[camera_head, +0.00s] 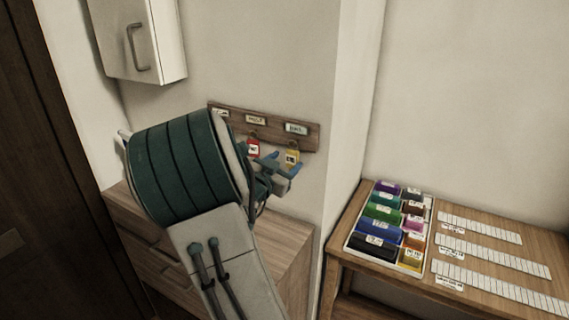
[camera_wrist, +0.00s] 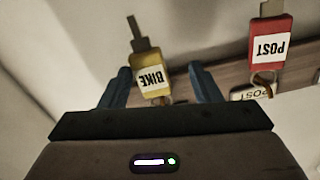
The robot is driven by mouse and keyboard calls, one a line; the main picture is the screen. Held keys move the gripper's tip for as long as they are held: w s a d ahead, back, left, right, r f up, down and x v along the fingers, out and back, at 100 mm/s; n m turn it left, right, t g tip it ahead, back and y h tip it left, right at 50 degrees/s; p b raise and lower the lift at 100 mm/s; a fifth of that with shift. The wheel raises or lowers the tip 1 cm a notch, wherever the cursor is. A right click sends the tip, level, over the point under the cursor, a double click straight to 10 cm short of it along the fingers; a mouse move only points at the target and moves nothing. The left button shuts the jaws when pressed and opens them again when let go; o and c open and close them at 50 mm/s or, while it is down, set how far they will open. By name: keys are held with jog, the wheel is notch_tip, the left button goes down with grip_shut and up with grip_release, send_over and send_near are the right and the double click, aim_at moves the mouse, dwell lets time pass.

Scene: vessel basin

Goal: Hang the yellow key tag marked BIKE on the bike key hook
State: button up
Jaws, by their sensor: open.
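The yellow tag marked BIKE (camera_head: 292,156) is at the right end of the wooden hook board (camera_head: 276,130), below the right-hand label (camera_head: 296,128). In the wrist view the tag (camera_wrist: 151,76) appears upside down with its key attached, between my fingers and apart from both. It seems to hang from the hook there, but my gripper's body hides part of its ring and the hook. My gripper (camera_head: 282,168) is open around the tag; its two blue fingers (camera_wrist: 162,80) also show in the wrist view.
A red POST tag (camera_head: 253,149) hangs from the middle hook beside my gripper; it also shows in the wrist view (camera_wrist: 270,42). A wooden cabinet (camera_head: 285,245) stands below. A side table (camera_head: 344,251) at right holds a tray of coloured items and white strips.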

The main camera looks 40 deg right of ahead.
jog(key=b+v, duration=0.2)
jog(key=v, duration=1.2)
jog(key=w+a+f+n+t+y, duration=0.1)
jog(key=w+a+n+t+y, duration=0.35)
jog(key=y, duration=0.35)
jog(key=s+a+n+y, duration=0.1)
jog(key=a+n+y, duration=0.6)
jog(key=a, duration=0.4)
jog(key=s+a+f+n+g, duration=0.1)
jog(key=s+g, duration=0.3)
jog(key=s, duration=0.6)
jog(key=s+a+f+n+g+y, duration=0.1)
jog(key=s+f+n+g, duration=0.2)
jog(key=s, duration=0.6)
jog(key=shift+s+a+g+y, duration=0.25)
jog(key=shift+s+g+y, duration=0.05)
jog(key=shift+s+g, duration=0.1)
jog(key=shift+f+n, duration=0.1)
jog(key=shift+n, duration=0.15)
jog(key=c, duration=0.5)
jog(key=shift+o, duration=0.2)
jog(key=shift+a, duration=0.15)
